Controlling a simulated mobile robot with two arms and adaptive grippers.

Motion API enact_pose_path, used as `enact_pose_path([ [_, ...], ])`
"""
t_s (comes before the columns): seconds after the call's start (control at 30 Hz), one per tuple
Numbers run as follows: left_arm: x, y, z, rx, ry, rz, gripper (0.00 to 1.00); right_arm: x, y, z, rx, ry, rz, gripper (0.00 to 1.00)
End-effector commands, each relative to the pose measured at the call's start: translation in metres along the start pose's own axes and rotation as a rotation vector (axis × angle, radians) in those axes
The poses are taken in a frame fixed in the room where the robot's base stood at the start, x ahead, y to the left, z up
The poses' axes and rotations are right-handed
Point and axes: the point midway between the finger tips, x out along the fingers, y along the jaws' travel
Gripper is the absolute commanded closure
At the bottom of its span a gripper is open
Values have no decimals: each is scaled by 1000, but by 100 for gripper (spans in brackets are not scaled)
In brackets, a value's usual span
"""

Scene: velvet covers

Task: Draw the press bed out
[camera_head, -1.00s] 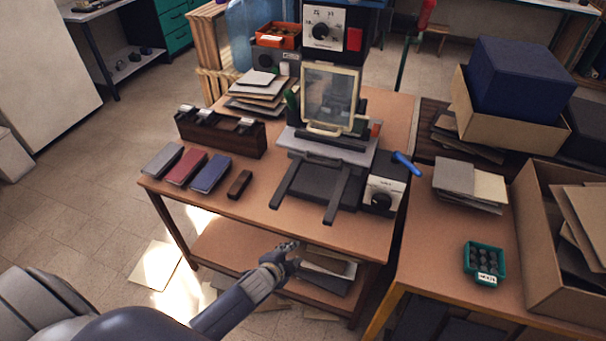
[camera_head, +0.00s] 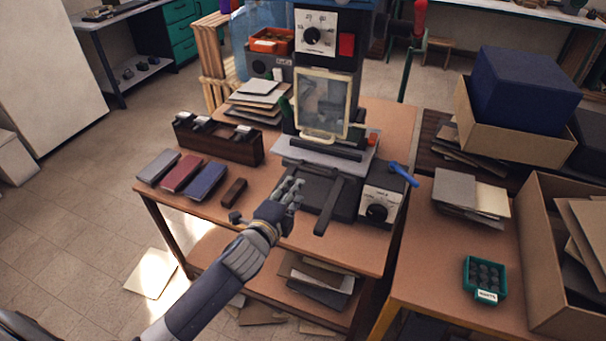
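The press (camera_head: 324,62) stands at the back of the wooden table, with a clear guard in a cream frame (camera_head: 321,104) on its front. A light grey bed plate (camera_head: 356,160) lies beneath the guard. In front of it is a dark base (camera_head: 345,203) with two dark rails reaching toward me. My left gripper (camera_head: 291,187) is over the near left part of this base and hides most of the left rail. Its fingers are small here, so their opening is unclear, and I cannot tell if they touch anything. My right gripper is out of view.
A control box with a dial (camera_head: 380,206) and a blue lever (camera_head: 403,174) stand right of the rails. Three cloth-covered books (camera_head: 181,173), a small dark block (camera_head: 234,192) and a dark wooden rack (camera_head: 217,139) are on the left. The right table holds boxes and a teal tray (camera_head: 485,279).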

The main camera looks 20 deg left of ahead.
Motion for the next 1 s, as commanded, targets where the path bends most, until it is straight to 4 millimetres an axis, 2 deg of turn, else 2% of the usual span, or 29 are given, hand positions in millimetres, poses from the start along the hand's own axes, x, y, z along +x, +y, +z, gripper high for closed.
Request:
enact_pose_path([
  [0.17,15,-2,0,2,0,-3,69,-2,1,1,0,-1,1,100],
  [0.5,68,-2,0,0,-1,-2,69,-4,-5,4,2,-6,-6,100],
  [0.7,93,-1,0,1,0,-1,69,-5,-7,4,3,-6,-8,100],
  [1.0,107,0,0,0,1,0,69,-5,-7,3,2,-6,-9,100],
])
